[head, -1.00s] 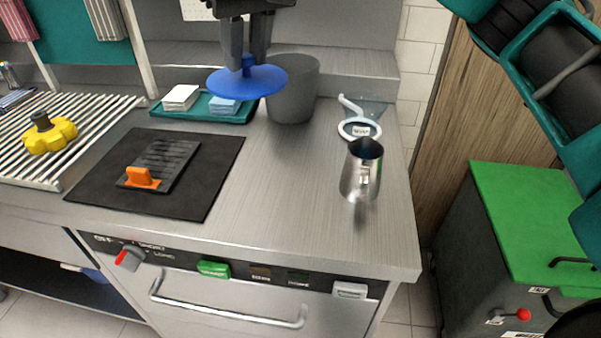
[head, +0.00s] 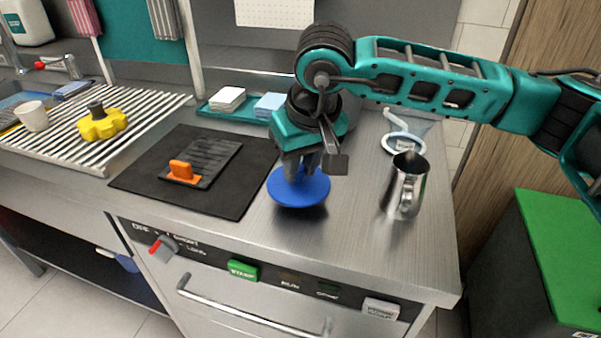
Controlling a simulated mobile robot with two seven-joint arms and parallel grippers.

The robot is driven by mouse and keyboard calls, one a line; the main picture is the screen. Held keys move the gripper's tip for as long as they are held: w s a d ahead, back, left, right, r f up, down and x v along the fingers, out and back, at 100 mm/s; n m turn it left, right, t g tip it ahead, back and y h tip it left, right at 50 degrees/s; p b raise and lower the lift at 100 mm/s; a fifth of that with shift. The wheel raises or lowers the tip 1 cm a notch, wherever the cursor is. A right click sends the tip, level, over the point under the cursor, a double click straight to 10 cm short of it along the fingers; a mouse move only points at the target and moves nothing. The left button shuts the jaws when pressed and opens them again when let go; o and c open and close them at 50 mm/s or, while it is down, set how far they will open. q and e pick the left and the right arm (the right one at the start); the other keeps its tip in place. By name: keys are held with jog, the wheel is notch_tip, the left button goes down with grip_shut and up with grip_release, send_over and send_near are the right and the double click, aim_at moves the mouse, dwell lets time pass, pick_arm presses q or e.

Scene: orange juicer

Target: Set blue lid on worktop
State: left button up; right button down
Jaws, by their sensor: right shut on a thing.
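The blue lid (head: 299,190) is a round disc with a knob in the middle. It is low over the steel worktop (head: 340,240), right of the black mat; I cannot tell whether it touches the surface. My right gripper (head: 300,172) points down from above and is shut on the lid's knob, and its fingers partly hide the knob. My left gripper is not in view.
A metal pitcher (head: 404,187) stands to the right of the lid. A black mat (head: 245,168) with a dark slatted piece and orange handle (head: 182,171) lies left. Behind are a teal tray (head: 205,112) and a white-ringed funnel (head: 403,143). Worktop in front is clear.

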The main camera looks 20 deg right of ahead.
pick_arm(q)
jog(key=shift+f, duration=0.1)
pick_arm(e)
jog(key=shift+f, duration=1.05)
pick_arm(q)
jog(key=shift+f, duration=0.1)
pick_arm(e)
jog(key=c, duration=1.4)
grip_release()
jog(key=shift+f, duration=0.2)
jog(key=o, duration=0.5)
jog(key=shift+r, duration=0.1)
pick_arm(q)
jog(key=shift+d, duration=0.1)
pick_arm(e)
jog(key=shift+r, duration=0.2)
jog(key=shift+s+r, duration=0.1)
jog(key=shift+r, duration=0.3)
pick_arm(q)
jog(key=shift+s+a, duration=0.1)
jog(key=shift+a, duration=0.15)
pick_arm(e)
jog(key=v, duration=1.1)
